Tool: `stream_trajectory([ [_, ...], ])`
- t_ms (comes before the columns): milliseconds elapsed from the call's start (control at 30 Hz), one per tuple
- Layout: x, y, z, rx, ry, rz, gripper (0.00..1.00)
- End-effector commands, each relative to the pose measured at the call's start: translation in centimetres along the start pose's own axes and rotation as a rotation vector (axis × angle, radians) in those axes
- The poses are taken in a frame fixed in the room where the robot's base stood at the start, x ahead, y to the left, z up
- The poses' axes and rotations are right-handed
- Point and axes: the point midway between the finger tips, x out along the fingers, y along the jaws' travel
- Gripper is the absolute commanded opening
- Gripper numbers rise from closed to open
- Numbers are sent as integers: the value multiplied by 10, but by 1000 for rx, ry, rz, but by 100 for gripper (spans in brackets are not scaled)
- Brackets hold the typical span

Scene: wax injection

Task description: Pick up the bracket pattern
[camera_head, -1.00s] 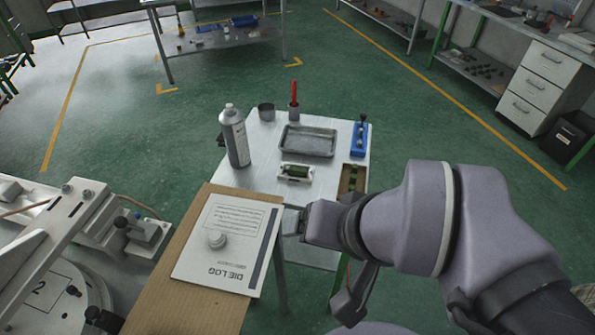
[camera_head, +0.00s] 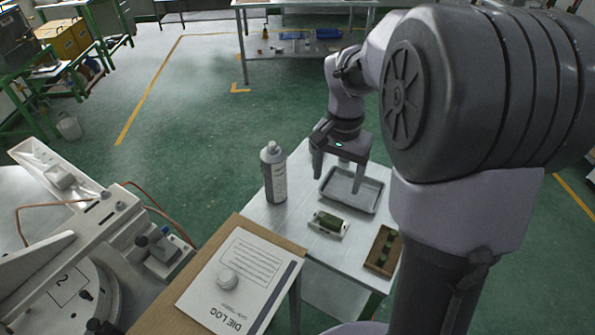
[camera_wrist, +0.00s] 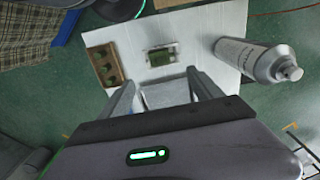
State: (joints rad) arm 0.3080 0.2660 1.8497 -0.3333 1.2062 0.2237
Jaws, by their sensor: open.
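A green piece (camera_head: 327,219), probably the bracket pattern, lies in a small white holder (camera_head: 342,232) on the small table. It also shows in the wrist view (camera_wrist: 161,56). More green pieces (camera_head: 388,247) sit in a brown wooden box (camera_head: 372,267) near the table's front right; which green piece is the bracket pattern I cannot tell for certain. My gripper (camera_head: 338,176) points down, open and empty, above the metal tray behind the white holder. In the wrist view my fingers (camera_wrist: 160,87) are spread, with the tray partly visible between them.
A grey bottle (camera_head: 273,175) stands upright left of my gripper. The shallow metal tray (camera_head: 368,200) is below it. A machine (camera_head: 95,225) stands at left.

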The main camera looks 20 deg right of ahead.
Motion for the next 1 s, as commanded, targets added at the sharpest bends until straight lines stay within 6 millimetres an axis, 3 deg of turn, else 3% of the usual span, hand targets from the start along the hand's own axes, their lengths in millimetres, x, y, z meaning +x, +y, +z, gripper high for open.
stream_trajectory([
  [33, 22, 0, 1, -1, -3, 1, 75],
  [100, 46, 0, 2, -3, -4, 2, 75],
  [300, 96, 0, 2, -4, -1, 0, 75],
  [533, 117, 0, 4, -3, -1, -1, 75],
  [733, 157, 0, 9, -3, -1, -1, 75],
  [933, 157, 0, 8, -3, 0, -2, 75],
  [1000, 157, 0, 8, -3, 0, -2, 65],
])
